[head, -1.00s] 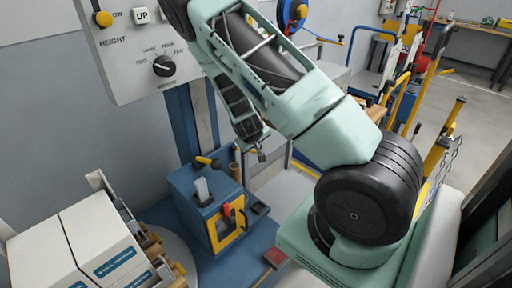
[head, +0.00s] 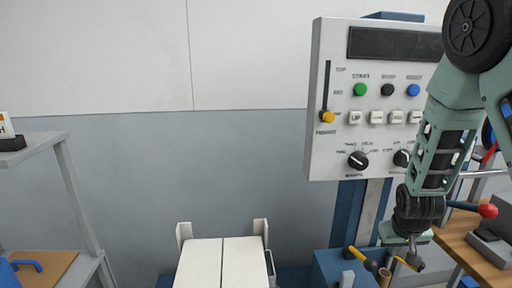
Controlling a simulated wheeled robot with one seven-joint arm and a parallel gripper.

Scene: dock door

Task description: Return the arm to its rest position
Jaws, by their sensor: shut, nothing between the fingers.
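My green-and-black arm comes down the right side of the head view, in front of the right part of the control panel (head: 340,60). It bends at a black joint near the top and points downward. My gripper (head: 412,260) is small in the view at the lower end of the arm. It is shut and empty, below the panel and close to the yellow-handled levers. Whether it touches anything there I cannot tell.
The panel has a yellow-knobbed slider (head: 327,117), colored buttons and black dials. White boxes (head: 225,262) stand at the bottom center. A grey shelf frame (head: 80,200) is at left, a wooden bench (head: 480,250) at right. The wall between is bare.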

